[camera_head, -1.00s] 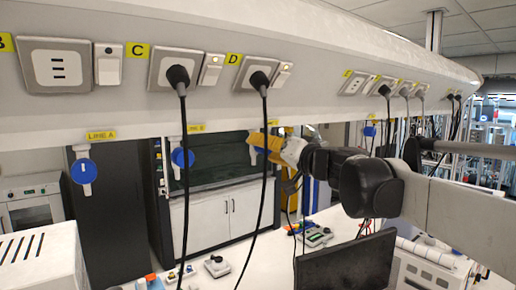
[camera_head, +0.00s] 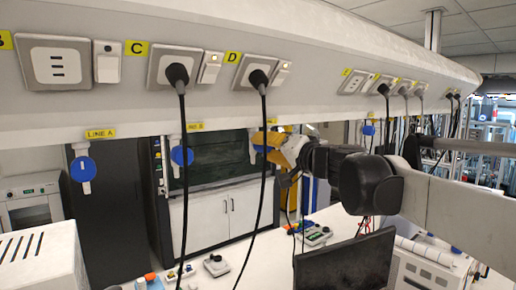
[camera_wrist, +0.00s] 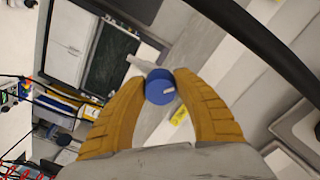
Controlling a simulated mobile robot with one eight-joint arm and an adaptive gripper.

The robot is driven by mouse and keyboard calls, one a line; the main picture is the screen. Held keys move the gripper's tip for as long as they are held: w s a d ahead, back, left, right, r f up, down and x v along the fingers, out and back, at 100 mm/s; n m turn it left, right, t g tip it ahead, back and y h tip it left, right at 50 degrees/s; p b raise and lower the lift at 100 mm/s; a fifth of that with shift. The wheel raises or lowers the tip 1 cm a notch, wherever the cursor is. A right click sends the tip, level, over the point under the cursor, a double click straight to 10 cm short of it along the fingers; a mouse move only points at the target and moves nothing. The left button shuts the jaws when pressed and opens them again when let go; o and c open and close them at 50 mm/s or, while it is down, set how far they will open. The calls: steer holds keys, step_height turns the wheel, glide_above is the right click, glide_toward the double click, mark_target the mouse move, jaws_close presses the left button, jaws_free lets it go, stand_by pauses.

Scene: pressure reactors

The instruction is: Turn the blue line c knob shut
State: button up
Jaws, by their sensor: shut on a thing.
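The blue line C knob (camera_wrist: 160,88) sits between the two yellow fingers of my gripper (camera_wrist: 159,86) in the wrist view. The fingertips touch it on both sides. A small pale mark shows on its face, and a white valve body (camera_wrist: 142,66) sticks out beyond it. In the head view my gripper (camera_head: 266,141) is at the rail's lower edge and covers most of the knob; a little blue (camera_head: 259,149) shows beneath the fingers. A yellow label (camera_wrist: 179,116) lies beside the knob in the wrist view; its text is unreadable.
Blue line A knob (camera_head: 82,169) and line B knob (camera_head: 182,156) hang to the left under the rail. A dark monitor (camera_head: 345,263) stands below my arm.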

steer(key=m, duration=0.5)
steer(key=shift+r+m, duration=0.1)
steer(key=shift+m, duration=0.2)
steer(key=m, duration=0.4)
steer(key=shift+r+m+b, duration=0.1)
steer(key=shift+m+b, duration=0.2)
steer(key=o, duration=1.2)
steer(key=shift+a, duration=0.1)
steer(key=v, duration=1.2)
